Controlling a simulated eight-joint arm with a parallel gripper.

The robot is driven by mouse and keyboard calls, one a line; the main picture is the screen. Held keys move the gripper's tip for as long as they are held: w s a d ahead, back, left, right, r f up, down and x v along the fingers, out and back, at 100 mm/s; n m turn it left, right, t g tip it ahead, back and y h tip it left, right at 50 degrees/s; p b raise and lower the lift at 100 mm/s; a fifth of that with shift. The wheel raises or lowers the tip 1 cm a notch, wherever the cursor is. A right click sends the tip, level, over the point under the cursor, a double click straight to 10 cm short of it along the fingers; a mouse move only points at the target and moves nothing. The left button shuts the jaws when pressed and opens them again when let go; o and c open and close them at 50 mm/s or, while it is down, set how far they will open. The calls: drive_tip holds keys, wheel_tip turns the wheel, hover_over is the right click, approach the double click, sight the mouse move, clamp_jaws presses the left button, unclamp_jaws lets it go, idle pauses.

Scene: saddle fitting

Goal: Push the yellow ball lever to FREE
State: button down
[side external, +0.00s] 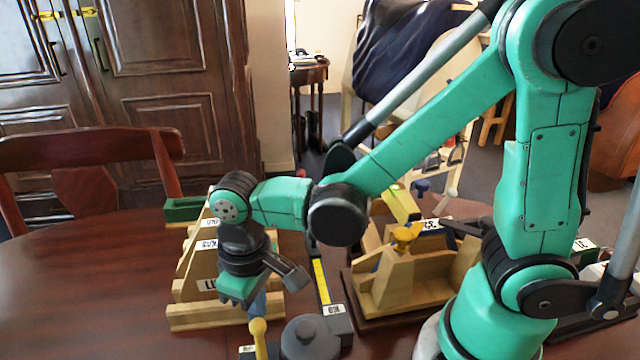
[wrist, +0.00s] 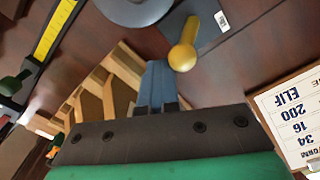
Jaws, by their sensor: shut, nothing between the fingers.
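The yellow ball lever (side external: 258,326) stands at the bottom of the side view, its pale stem running down towards a dark plate with a small white label. In the wrist view the yellow ball (wrist: 183,57) is near top centre, its stem running up to the blue-grey plate (wrist: 208,32). The label's writing is too small to read. My gripper (side external: 259,311) points down just above and beside the ball in the side view. In the wrist view my gripper (wrist: 156,69) has its blue fingers together, empty, tips just left of the ball. Whether they touch it I cannot tell.
A grey round part (side external: 309,341) stands right of the lever. A stepped wooden rack (side external: 195,290) is behind my gripper. A yellow rule (side external: 321,282) and a wooden frame (side external: 400,285) lie to the right. A printed card (wrist: 293,115) shows in the wrist view. The left tabletop is clear.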

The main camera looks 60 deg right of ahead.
sight(257, 330)
drive_tip(key=shift+s+a, duration=1.1)
drive_tip(key=shift+w+d, duration=0.15)
drive_tip(key=shift+w+d+r, duration=0.1)
drive_tip(key=shift+w+d, duration=0.2)
drive_tip(key=shift+r, duration=3.45)
drive_tip(key=w+d+r+m+t, duration=0.1)
drive_tip(key=d+m+t, duration=0.2)
drive_tip(key=d+t, duration=0.4)
drive_tip(key=d, duration=0.5)
drive_tip(key=shift+w+d, duration=0.3)
drive_tip(key=shift+d, duration=0.05)
